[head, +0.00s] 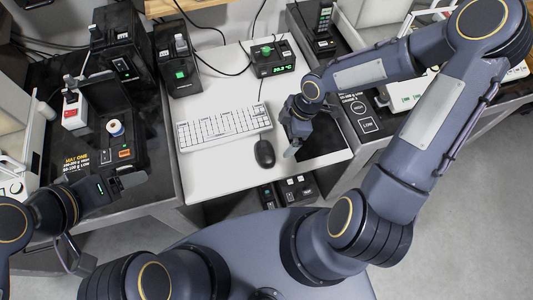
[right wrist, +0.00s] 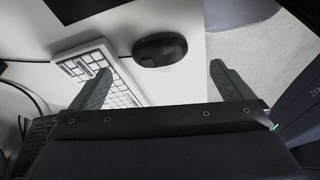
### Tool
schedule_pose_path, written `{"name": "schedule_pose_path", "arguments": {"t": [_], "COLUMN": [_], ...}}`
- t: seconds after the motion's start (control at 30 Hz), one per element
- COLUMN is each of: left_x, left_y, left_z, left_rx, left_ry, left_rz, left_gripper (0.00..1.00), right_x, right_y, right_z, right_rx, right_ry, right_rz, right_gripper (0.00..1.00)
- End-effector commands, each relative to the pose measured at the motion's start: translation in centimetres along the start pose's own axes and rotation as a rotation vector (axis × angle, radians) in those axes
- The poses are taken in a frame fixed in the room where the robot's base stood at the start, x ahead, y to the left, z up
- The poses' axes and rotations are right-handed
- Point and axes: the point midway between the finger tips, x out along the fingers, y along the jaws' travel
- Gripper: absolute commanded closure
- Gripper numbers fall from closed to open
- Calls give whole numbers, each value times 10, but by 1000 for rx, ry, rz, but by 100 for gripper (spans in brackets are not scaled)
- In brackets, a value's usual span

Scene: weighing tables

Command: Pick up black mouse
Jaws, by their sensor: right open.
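The black mouse (head: 264,154) lies on the white table (head: 205,175), just below the right end of the white keyboard (head: 225,128). My right gripper (head: 290,152) is open and empty, close to the right of the mouse in the head view. In the right wrist view the mouse (right wrist: 160,48) shows between and beyond the two spread fingers of the right gripper (right wrist: 160,68), not gripped. My left gripper (head: 132,180) is over the dark table at the left, away from the mouse. Its jaw gap is not clear.
A black box with a green display (head: 272,58) stands behind the keyboard. A black mat (head: 318,142) lies right of the mouse. Dark boxes (head: 178,65) stand at the back left. The white table's front left is clear.

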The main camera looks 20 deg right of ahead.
Motion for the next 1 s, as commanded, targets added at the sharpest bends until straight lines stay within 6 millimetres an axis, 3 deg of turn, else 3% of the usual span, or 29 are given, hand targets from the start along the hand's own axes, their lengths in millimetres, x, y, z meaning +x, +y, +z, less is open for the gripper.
{"name": "schedule_pose_path", "arguments": {"t": [0.03,0.1,0.47,0.7,1.0], "left_x": [2,3,6,5,5], "left_y": [-1,-1,-3,-2,-2], "left_z": [1,2,3,2,2], "left_rx": [0,0,0,0,0], "left_ry": [0,0,0,0,0], "left_rz": [0,0,0,0,0], "left_gripper": [28,28,28,28,28], "right_x": [14,25,64,98,111], "right_y": [0,2,2,4,4], "right_z": [-4,-9,-17,-22,-23], "right_rx": [-39,-87,-131,-130,-126], "right_ry": [30,57,82,81,81], "right_rz": [-15,-20,-24,-26,-23], "right_gripper": [0,0,0,0,0]}}
